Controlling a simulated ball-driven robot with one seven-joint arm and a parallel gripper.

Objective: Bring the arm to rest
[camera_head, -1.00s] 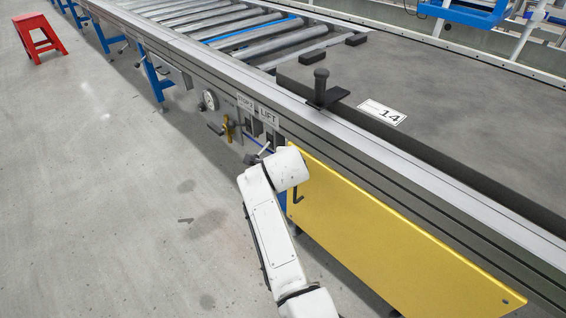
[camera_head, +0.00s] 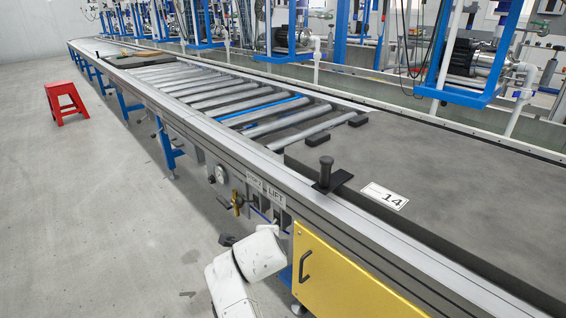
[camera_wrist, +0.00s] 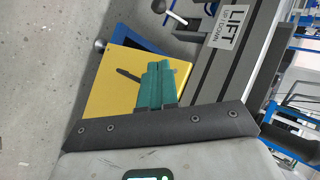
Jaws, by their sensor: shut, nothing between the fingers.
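My gripper (camera_wrist: 155,85) shows in the wrist view as two green fingers pressed together, with nothing between them. Behind it in that view is the yellow panel (camera_wrist: 108,90) with its dark handle (camera_wrist: 128,75); I cannot tell the gap between them. In the head view my white arm (camera_head: 232,280) is at the bottom, beside the conveyor's side and left of the yellow panel (camera_head: 340,285). My fingers are not clearly visible there.
A red stool (camera_head: 65,103) stands on the open floor at left.

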